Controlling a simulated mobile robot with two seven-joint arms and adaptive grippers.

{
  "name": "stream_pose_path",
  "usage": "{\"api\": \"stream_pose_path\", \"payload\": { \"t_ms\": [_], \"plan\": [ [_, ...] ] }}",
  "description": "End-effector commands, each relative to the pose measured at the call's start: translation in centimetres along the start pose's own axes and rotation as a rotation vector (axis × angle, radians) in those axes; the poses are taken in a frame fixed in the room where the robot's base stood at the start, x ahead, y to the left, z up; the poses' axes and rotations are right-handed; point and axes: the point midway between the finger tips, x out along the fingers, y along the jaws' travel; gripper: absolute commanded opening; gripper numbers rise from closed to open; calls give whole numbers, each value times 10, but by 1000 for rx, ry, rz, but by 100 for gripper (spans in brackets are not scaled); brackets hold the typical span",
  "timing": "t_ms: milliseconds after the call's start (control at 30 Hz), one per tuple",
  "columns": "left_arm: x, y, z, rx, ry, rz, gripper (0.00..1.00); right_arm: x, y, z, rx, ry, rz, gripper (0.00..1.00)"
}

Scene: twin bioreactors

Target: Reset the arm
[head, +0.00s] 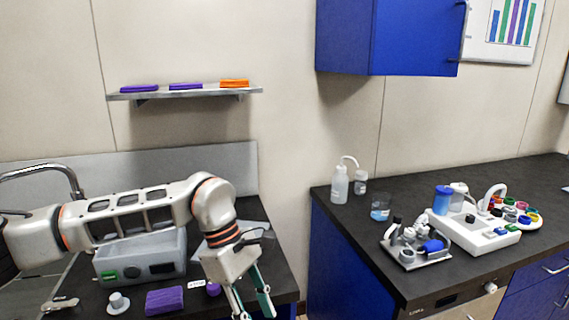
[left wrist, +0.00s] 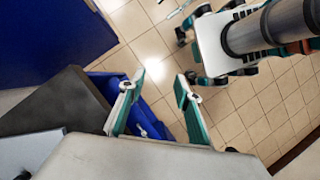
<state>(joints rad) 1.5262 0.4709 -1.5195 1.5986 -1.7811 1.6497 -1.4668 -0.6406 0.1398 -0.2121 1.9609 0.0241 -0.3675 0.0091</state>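My left arm (head: 135,215) comes in from the left and stretches over the left counter, bent down at the wrist. My left gripper (head: 254,312) points down beside that counter's right end, with its tips near the bottom edge of the head view. In the left wrist view the two green-and-white fingers of the gripper (left wrist: 160,77) stand apart with nothing between them. The tiled floor and a blue item (left wrist: 150,120) lie below and beyond them. My right arm and right gripper are not in view.
Under my arm, the left counter (head: 285,268) holds a grey box (head: 170,265), a purple block (head: 164,301) and a small purple round item (head: 213,289). A shelf (head: 185,94) hangs above. The right counter (head: 350,215) carries bottles and lab devices. A gap separates the counters.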

Motion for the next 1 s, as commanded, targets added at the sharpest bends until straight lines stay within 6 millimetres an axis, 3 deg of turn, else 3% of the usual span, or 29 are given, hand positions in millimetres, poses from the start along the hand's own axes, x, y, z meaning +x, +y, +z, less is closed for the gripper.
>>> {"api": "stream_pose_path", "payload": {
  "t_ms": [100, 233, 400, 533, 633, 767, 867, 1000],
  "plan": [
    [37, -9, 52, -41, -207, -26, 33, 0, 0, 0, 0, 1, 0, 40],
    [60, -18, 114, -135, -472, -54, 33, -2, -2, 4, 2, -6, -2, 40],
    [60, -22, 181, -317, -820, -107, 33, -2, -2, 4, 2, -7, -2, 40],
    [45, -17, 212, -498, -1079, -159, 33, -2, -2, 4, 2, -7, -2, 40],
    [29, -9, 222, -658, -1273, -206, 33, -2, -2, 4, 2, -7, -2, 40],
    [11, 7, 214, -892, -1513, -278, 33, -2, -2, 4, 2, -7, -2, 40],
    [2, 21, 192, -1089, -1687, -335, 33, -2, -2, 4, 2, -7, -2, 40],
    [4, 36, 143, -1389, -1916, -424, 33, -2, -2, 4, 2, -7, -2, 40]
  ]
}}
